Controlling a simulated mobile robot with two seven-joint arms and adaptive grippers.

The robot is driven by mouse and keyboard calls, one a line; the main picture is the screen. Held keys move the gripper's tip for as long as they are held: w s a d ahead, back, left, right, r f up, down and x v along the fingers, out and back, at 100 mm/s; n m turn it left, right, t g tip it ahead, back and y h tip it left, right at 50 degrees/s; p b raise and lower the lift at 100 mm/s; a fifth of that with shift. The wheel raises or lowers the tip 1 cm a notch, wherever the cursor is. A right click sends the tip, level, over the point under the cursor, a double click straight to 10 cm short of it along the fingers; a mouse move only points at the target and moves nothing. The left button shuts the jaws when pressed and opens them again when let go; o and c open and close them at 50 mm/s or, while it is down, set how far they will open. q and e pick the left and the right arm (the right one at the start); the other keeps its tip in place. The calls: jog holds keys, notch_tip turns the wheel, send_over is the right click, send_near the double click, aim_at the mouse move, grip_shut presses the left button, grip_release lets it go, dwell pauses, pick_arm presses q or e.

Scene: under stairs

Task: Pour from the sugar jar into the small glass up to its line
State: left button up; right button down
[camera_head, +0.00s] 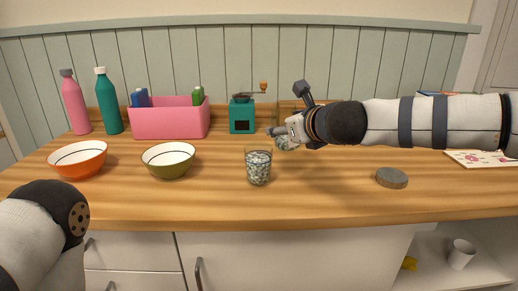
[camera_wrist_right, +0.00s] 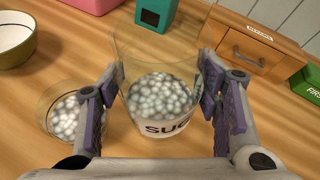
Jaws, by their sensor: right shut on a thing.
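The sugar jar (camera_wrist_right: 160,95) is clear, with a white label reading "SUG", and is partly filled with pale round beads. My right gripper (camera_wrist_right: 165,100) is shut on its sides. In the head view the jar (camera_head: 287,143) is mostly hidden by the right gripper (camera_head: 283,132), so its tilt is hard to tell. The small glass (camera_head: 258,167) stands upright on the counter, just left of the jar and nearer the front. It holds similar beads, also seen in the wrist view (camera_wrist_right: 65,118); I cannot make out its line. Only my left arm's end shows at lower left, without its fingers.
A grey round lid (camera_head: 392,178) lies on the wooden counter (camera_head: 320,200) at right. An olive bowl (camera_head: 168,161) and orange bowl (camera_head: 78,160) stand at left. Behind are a pink bin (camera_head: 170,122), bottles, a teal grinder (camera_head: 242,117) and a wooden drawer box (camera_wrist_right: 245,55).

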jog(key=f, duration=0.1)
jog(key=d+f+m, duration=0.1)
jog(key=f+b, duration=0.1)
jog(key=shift+w+d+f+m+g+y, duration=0.1)
jog(key=shift+w+d+m+g+y, duration=0.1)
jog(key=shift+w+m+g+y, duration=0.15)
notch_tip(320, 180, up, 5)
jog(key=shift+s+r+p, duration=0.1)
jog(key=shift+p, duration=0.55)
pick_arm(q)
jog(key=shift+w+r, duration=0.2)
jog(key=shift+w, duration=0.05)
pick_arm(e)
jog(key=shift+f, duration=0.2)
